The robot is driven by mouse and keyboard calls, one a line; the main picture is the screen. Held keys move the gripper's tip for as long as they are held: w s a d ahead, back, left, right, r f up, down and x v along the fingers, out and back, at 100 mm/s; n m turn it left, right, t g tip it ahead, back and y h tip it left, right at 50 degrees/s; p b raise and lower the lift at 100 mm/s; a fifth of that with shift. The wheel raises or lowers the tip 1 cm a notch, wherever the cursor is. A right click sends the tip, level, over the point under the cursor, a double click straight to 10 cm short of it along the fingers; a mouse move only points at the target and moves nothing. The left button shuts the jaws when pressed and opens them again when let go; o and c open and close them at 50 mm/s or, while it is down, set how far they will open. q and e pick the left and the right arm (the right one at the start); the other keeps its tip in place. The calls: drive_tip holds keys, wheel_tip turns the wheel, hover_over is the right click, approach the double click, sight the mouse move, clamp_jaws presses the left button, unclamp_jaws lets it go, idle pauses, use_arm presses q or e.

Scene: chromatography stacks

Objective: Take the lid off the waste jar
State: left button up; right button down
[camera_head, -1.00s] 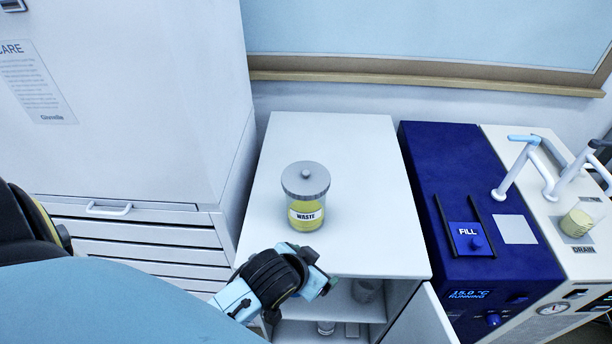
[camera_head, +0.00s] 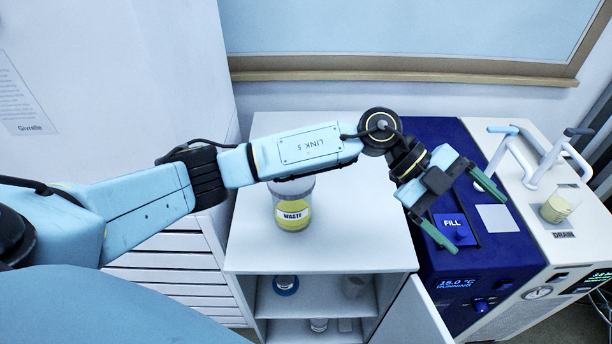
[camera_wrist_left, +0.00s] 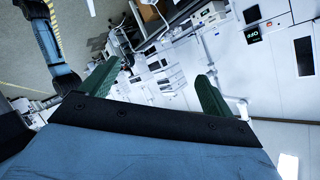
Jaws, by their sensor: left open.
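The waste jar (camera_head: 293,213) stands upright on the white cabinet top (camera_head: 350,245), with yellow contents and a WASTE label. My right gripper is not in view.
The blue unit (camera_head: 430,150) stands right of the cabinet. Beyond it is a white unit with taps and a beaker (camera_head: 556,208) by the DRAIN label. The cabinet door (camera_head: 412,315) is open below, with small items on the shelves. The cabinet top's front is clear.

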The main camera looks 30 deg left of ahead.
use_arm(q)
drive_tip(key=w+a+f+n+y, duration=0.1)
drive_tip(key=w+a+y, duration=0.2)
drive_tip(key=a+y, duration=0.35)
drive_tip(key=w+a+f+n+y, duration=0.1)
drive_tip(key=w+a+f+y, duration=0.2)
drive_tip(key=a, duration=0.7)
drive_tip(key=w+a+r+n+g+y, duration=0.1)
drive_tip(key=a+r+n+y, duration=0.15)
drive_tip(key=a, duration=0.45)
drive_tip(key=a+r+n+y, duration=0.2)
drive_tip(key=a+r+y, duration=0.2)
drive_tip(key=a, duration=0.4)
drive_tip(key=x, duration=0.4)
drive_tip(key=b+x, duration=0.1)
drive_tip(key=x, duration=0.1)
drive_tip(key=shift+s+d+f, duration=0.1)
drive_tip(key=shift+d+f, duration=0.1)
drive_tip(key=shift+f, duration=0.15)
drive_tip(key=shift+w+p+x, duration=0.1)
drive_tip(key=shift+p+x, duration=0.15)
drive_tip(key=shift+x, duration=1.15)
drive_tip(key=shift+w+p+x, duration=0.15)
drive_tip(key=shift+p+x, duration=0.1)
drive_tip(key=shift+x, duration=1.2)
drive_tip(key=shift+d, duration=0.1)
drive_tip(key=c, duration=1)
